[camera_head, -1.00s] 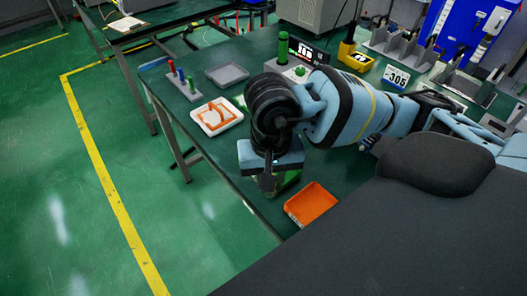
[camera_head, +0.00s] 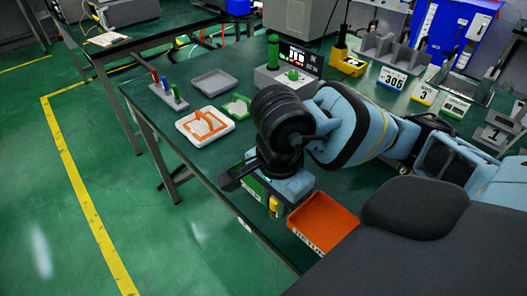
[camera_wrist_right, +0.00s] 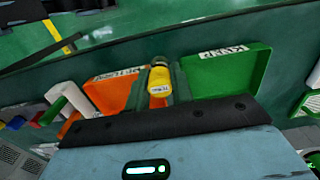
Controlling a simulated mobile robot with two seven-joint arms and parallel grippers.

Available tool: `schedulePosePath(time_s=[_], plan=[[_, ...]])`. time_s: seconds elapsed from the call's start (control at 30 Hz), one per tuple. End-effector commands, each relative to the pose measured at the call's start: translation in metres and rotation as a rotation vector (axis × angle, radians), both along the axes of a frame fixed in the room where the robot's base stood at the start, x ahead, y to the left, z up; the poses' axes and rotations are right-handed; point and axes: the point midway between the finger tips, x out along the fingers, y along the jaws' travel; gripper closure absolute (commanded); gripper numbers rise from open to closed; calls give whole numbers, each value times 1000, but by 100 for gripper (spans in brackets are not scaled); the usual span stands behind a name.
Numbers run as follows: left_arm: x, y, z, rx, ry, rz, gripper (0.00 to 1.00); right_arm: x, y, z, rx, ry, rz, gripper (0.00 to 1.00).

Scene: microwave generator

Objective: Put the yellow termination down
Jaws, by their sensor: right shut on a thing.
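The yellow termination (camera_wrist_right: 159,86) is a small yellow cylinder with a white label. It is between the dark fingers of my right gripper (camera_wrist_right: 160,80), which is shut on it. In the head view the yellow termination (camera_head: 274,204) shows below my right gripper (camera_head: 268,196), near the front table edge. In the wrist view it is in front of the gap between an orange tray (camera_wrist_right: 106,90) and a green tray (camera_wrist_right: 228,74). I cannot tell whether it touches anything below. My left gripper is not in view.
The orange tray (camera_head: 322,222) lies at the front table edge, right of my right gripper. A white tray with an orange frame (camera_head: 205,126), a grey tray (camera_head: 214,82) and a rack of coloured handles (camera_head: 168,91) stand farther back. Numbered stands (camera_head: 393,79) are at the right.

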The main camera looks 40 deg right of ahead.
Motion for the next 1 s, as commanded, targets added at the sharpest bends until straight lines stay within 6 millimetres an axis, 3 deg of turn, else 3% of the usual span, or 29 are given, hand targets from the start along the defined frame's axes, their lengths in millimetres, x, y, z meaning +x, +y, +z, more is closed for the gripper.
schedulePosePath(time_s=[0.6,0.77,1.0], plan=[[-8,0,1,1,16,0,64,116,-54,-11,1,-1,-3,100],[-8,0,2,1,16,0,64,130,-60,-13,1,-1,1,100],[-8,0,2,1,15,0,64,133,-61,-13,1,-1,1,100]])
